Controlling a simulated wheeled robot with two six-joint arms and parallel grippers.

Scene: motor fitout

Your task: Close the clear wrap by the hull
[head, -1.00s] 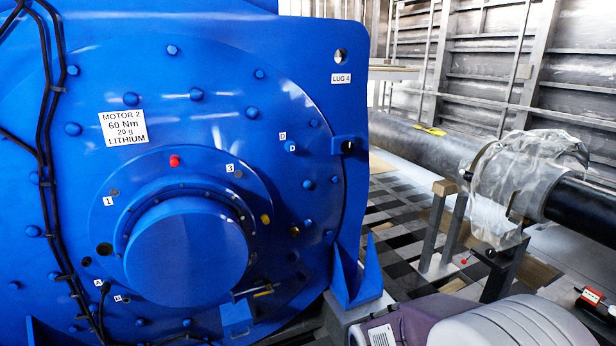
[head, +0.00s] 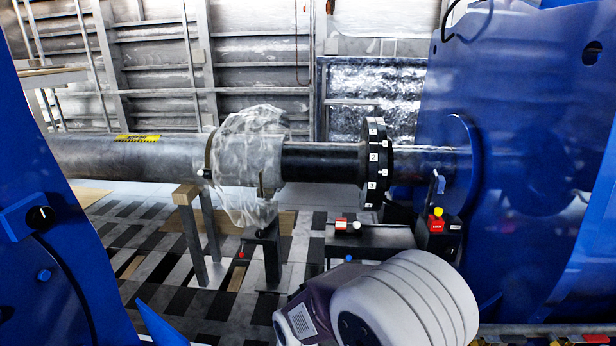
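The clear wrap (head: 243,160) hangs around the shaft in the middle left of the head view. It is crumpled see-through film, and its lower part droops below the shaft. A dark strip runs along each side of it; I cannot tell from here whether its edges meet. The hull (head: 260,70) is the ribbed grey metal wall behind the shaft. A rounded white and purple arm part of mine (head: 400,300) shows at the bottom. Neither gripper is in view.
A grey pipe (head: 120,158) with a yellow label runs left of the wrap. A black numbered flange (head: 375,163) and a big blue housing (head: 540,150) stand to the right. Blue motor metal (head: 50,240) fills the left edge. Stands (head: 200,235) rise from the checkered floor below the shaft.

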